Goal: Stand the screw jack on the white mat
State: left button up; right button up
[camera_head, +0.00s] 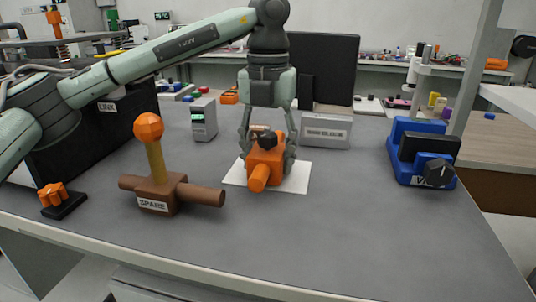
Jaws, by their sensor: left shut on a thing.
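An orange block-like piece, which I take as the screw jack (264,169), is between the fingers of my left gripper (267,156). A round orange stub points from it toward the front, and a dark round part shows on its top. My left gripper comes down from above and is shut on it, one finger on each side. The white mat (296,180) lies flat on the table under the piece. The piece appears low over or on the mat; I cannot tell if its base touches. My right gripper is not in view.
A brown fixture labelled SPARE (175,192) with an orange knob stands left of the mat. A small orange knob (53,194) is at far left. A grey meter (204,119) and grey box (326,131) stand behind. A blue fixture (404,165) is right. The front right table is clear.

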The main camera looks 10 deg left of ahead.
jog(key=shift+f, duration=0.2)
pick_arm(q)
jog(key=o, duration=1.4)
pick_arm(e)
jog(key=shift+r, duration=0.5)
pick_arm(q)
jog(key=shift+r, duration=0.1)
jog(key=shift+r, duration=0.3)
notch_tip(320, 180, up, 8)
jog(key=shift+r, duration=0.25)
notch_tip(320, 180, up, 2)
jog(key=shift+r+p, duration=0.15)
jog(key=shift+p, duration=0.3)
jog(key=shift+r, duration=0.3)
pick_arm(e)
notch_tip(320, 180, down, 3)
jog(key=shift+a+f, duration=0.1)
